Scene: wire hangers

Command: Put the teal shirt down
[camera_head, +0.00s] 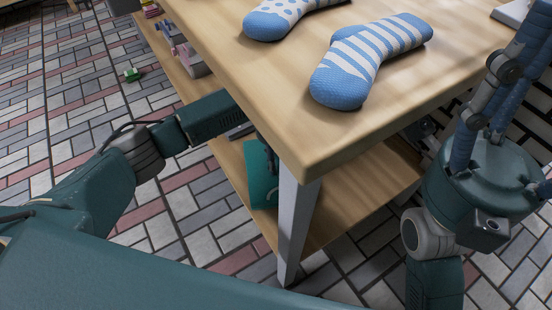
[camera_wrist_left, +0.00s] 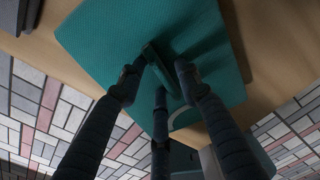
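The teal shirt (camera_head: 262,180) shows below the table's near corner, at the lower shelf, partly hidden by the tabletop and the table leg. In the left wrist view the shirt (camera_wrist_left: 105,40) is a flat teal sheet with wooden surface around it. The dark fingers of my left gripper (camera_wrist_left: 163,75) reach onto it, on either side of a darker teal strip. I cannot tell whether they pinch that strip. In the head view my left arm runs to the table's left side, and its gripper is mostly hidden there.
Two blue-and-white socks (camera_head: 372,58) lie on the wooden tabletop (camera_head: 230,60). The lower shelf (camera_head: 345,205) has bare wood right of the white table leg (camera_head: 295,225). Several small items stand at the shelf's far left. A small green object (camera_head: 132,75) lies on the tiled floor.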

